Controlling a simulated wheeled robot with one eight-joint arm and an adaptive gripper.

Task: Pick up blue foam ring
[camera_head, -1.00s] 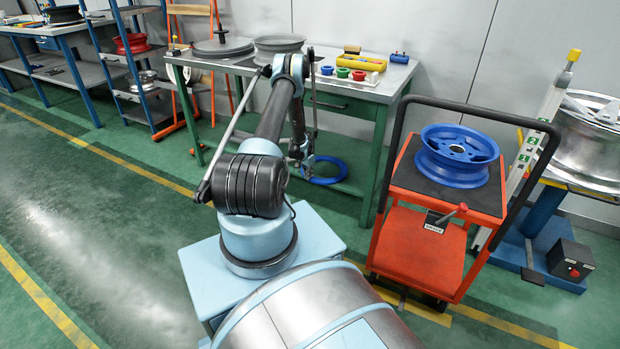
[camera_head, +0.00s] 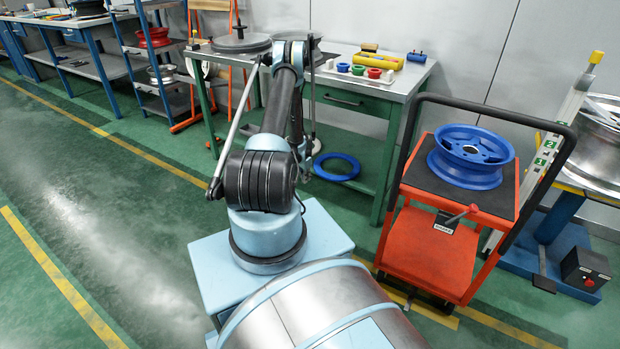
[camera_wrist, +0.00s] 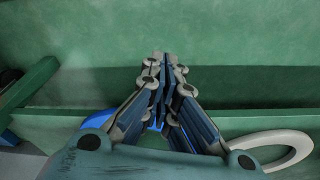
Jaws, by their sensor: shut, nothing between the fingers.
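The blue foam ring (camera_head: 338,178) lies flat under the green workbench, on its low shelf or the floor there; I cannot tell which. In the head view it is just right of my arm's lower end, where my gripper is mostly hidden behind the arm links. In the wrist view my gripper (camera_wrist: 163,62) is shut and empty, its fingertips together against a green surface.
The green workbench (camera_head: 405,85) has legs and a drawer above the ring. An orange cart (camera_head: 430,255) carrying a blue wheel rim (camera_head: 470,150) stands to the right. A pale ring-shaped part (camera_wrist: 290,137) shows at right in the wrist view. Open green floor lies left.

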